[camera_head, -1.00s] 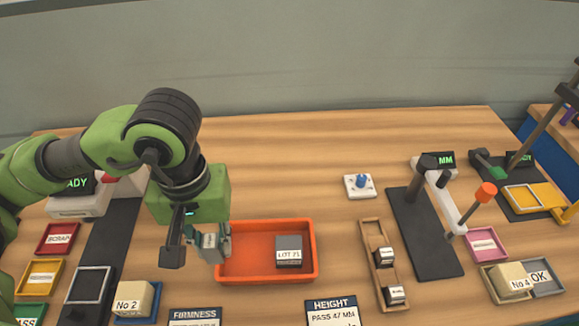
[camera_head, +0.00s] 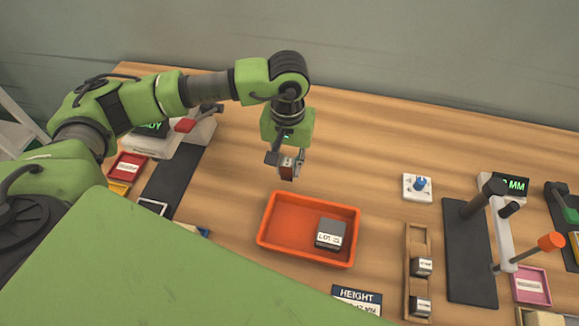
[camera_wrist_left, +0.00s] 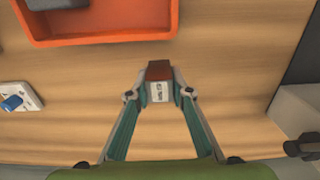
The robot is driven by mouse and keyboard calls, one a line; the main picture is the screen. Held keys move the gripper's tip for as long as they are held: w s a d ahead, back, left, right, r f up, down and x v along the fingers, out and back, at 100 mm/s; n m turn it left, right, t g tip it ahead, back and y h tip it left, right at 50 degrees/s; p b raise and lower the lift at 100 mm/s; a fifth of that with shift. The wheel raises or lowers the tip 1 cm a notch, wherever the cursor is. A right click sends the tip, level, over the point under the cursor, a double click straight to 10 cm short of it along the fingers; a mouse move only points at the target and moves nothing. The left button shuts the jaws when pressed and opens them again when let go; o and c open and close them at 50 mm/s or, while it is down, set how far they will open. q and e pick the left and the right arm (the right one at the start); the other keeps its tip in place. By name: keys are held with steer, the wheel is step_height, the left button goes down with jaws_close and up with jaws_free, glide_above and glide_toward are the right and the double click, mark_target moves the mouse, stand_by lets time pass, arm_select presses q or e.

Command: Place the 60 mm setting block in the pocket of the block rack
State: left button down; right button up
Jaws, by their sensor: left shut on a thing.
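My left gripper (camera_head: 287,166) is shut on a small block (camera_head: 288,171) with dark reddish and pale faces, which I take to be the setting block. It hangs behind the orange tray. In the left wrist view the block (camera_wrist_left: 160,82) sits between the two fingertips (camera_wrist_left: 159,94), with a white label too small to read. The wooden block rack (camera_head: 411,240) stands right of the tray. Its front part holds two dark labelled blocks (camera_head: 421,267), and its far part looks empty. My right gripper is not in view.
The orange tray (camera_head: 268,222) holds a grey labelled block (camera_head: 330,233). A white plate with a blue knob (camera_head: 419,185) lies behind the rack. A height gauge on a dark base (camera_head: 468,270) stands right of the rack. The table behind the tray is clear.

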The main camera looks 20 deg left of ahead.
mark_target(289, 172)
arm_select(q)
steer(key=shift+w+a+f, duration=0.1)
steer(key=shift+w+f, duration=0.5)
steer(key=shift+f, duration=0.1)
step_height(289, 172, down, 2)
steer(key=shift+f+p, duration=0.1)
steer(key=shift+p, duration=0.8)
steer(key=shift+f, duration=0.35)
steer(key=shift+f, duration=0.1)
steer(key=shift+f+b, duration=0.1)
steer(key=shift+b, duration=0.25)
steer(key=c, duration=1.8)
jaws_free()
steer(key=shift+s, duration=0.1)
